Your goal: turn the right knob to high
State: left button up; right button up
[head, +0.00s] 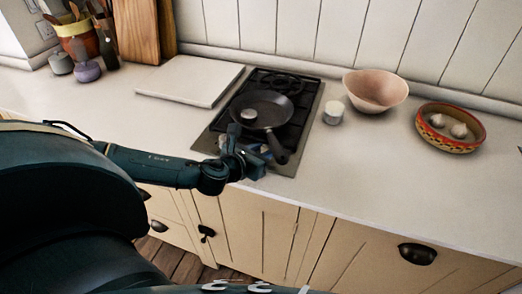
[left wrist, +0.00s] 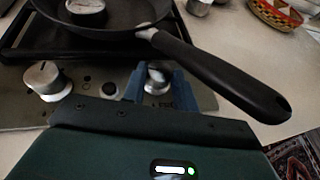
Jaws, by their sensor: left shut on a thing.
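The stove (head: 212,141) is a two-burner hob set in the counter, with its knob panel (left wrist: 20,113) along the front edge. In the left wrist view the left knob (left wrist: 46,80) is silver and stands free. The right knob (left wrist: 158,77) sits between the blue fingers of my left gripper (left wrist: 153,86), which is shut on it. In the head view my left gripper (head: 246,163) is at the front right of the stove, and the knob is hidden there. The knob's setting is not readable. My right gripper is not in view.
A black frying pan (head: 262,110) holding a small round item sits on the front burner. Its handle (left wrist: 225,77) reaches forward, close to my left gripper. A white cup (head: 334,113), pink bowl (head: 375,90) and patterned bowl (head: 451,145) stand right; a white board (head: 190,82) lies left.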

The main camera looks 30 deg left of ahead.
pick_arm(q)
jog(key=o, duration=1)
jog(key=shift+c, duration=0.2)
jog(key=b+v, duration=0.1)
jog(key=v, duration=1.2)
jog(key=shift+b, duration=0.4)
jog(key=shift+r, duration=0.1)
